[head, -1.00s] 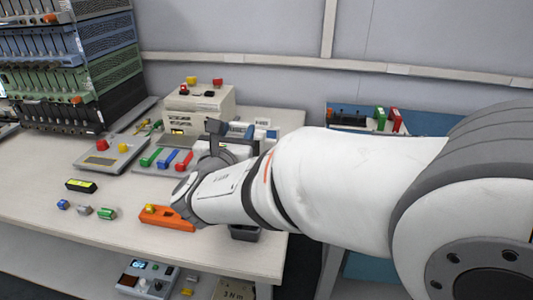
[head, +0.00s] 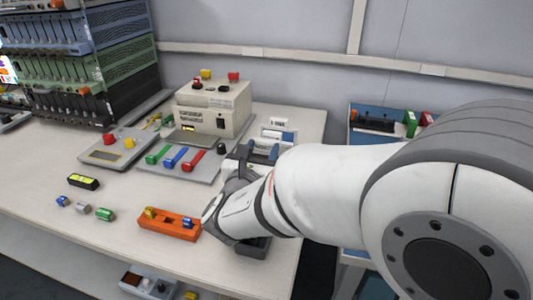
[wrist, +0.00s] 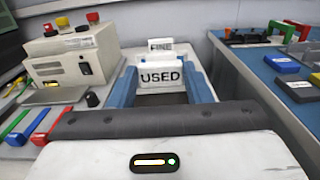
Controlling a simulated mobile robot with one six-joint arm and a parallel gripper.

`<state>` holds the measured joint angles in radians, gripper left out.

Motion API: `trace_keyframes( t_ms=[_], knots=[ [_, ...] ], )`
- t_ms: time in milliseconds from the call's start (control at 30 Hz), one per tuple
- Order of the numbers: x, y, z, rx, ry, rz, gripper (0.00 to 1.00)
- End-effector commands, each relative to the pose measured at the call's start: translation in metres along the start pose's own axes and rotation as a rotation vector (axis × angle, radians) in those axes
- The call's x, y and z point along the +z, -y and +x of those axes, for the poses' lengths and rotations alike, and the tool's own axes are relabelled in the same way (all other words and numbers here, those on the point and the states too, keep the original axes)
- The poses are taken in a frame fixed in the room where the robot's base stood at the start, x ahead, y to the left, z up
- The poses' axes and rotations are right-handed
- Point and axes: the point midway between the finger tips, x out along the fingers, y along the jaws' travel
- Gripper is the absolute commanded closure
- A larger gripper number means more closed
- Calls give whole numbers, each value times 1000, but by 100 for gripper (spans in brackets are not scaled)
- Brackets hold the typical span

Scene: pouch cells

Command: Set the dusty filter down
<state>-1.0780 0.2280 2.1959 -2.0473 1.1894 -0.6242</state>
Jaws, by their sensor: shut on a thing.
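My gripper (head: 265,151) is low over the right part of the bench, its tip beside white labelled cards. In the wrist view, two blue finger-like sides (wrist: 122,88) reach forward from a dark bar. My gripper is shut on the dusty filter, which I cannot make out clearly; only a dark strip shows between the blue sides. A white card reading USED (wrist: 161,76) stands just ahead, with another white card (wrist: 160,44) behind it. In the head view the cards (head: 279,123) stand near the bench's right edge. Whether the filter touches the surface is hidden.
A beige machine (head: 213,107) stands behind, with a grey plate of green, blue and red bars (head: 180,158) before it. A blue-topped bench (wrist: 265,75) lies right, across a gap.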

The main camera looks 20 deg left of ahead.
Motion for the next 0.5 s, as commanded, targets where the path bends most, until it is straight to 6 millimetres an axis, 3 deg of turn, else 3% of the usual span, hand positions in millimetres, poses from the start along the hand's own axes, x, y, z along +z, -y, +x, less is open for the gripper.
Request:
trace_keyframes(
  t_ms=[100, 467, 500],
  knots=[
    [-17, 0, 0, -1, 0, -1, 90],
    [-20, 0, 0, 0, 1, 1, 90],
    [-19, 0, 0, 0, 1, 1, 52]
  ],
)
